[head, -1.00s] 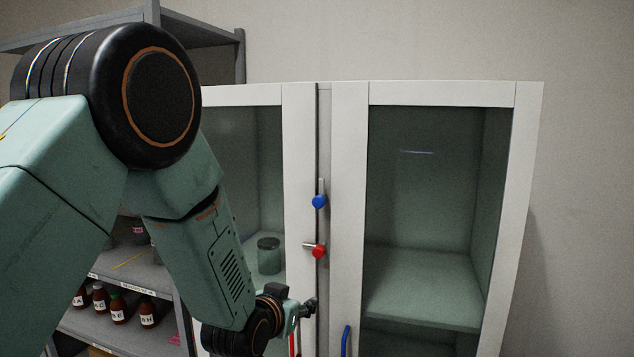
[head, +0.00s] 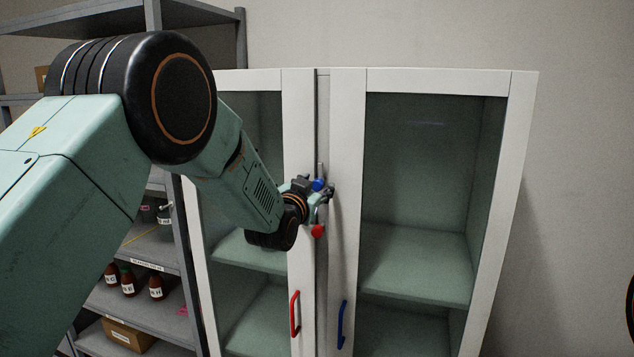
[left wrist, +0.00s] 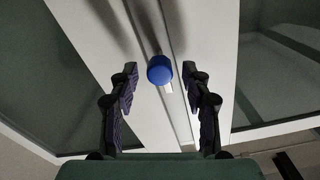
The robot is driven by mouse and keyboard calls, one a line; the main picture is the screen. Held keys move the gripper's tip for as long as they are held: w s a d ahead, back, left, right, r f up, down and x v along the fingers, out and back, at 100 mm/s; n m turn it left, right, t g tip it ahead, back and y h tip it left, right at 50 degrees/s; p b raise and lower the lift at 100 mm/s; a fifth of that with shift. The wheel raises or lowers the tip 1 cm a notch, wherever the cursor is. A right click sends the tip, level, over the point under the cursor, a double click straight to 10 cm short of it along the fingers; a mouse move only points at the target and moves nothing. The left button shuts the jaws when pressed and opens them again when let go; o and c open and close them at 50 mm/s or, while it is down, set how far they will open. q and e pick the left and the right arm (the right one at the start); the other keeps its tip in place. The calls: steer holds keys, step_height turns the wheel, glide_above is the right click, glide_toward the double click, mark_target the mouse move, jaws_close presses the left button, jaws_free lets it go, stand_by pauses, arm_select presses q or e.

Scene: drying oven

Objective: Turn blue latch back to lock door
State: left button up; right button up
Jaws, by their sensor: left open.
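The blue latch (head: 318,185) has a round blue knob and sits on the seam between the two white cabinet doors. Its metal bar points up in the head view. In the left wrist view the blue knob (left wrist: 160,69) lies between the two finger tips, with a gap on each side. My left gripper (head: 326,193) is open around the blue knob and partly covers it in the head view. In the left wrist view the open left gripper (left wrist: 160,78) shows both dark fingers. My right gripper is not in view.
A red latch (head: 317,231) sits just below the blue one, close to my gripper. A red handle (head: 295,314) and a blue handle (head: 342,325) are lower on the doors. A grey shelf (head: 150,258) with bottles stands at the left.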

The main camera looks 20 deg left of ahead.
arm_select(q)
steer(key=shift+w, duration=0.45)
steer(key=shift+w+a+f, duration=0.15)
steer(key=shift+w+f, duration=0.15)
steer(key=shift+w, duration=0.05)
steer(key=shift+s+d+r, duration=0.2)
steer(key=shift+s+r, duration=0.05)
steer(key=shift+s, duration=0.1)
steer(key=c, duration=0.5)
steer(key=shift+w+f, duration=0.1)
jaws_close()
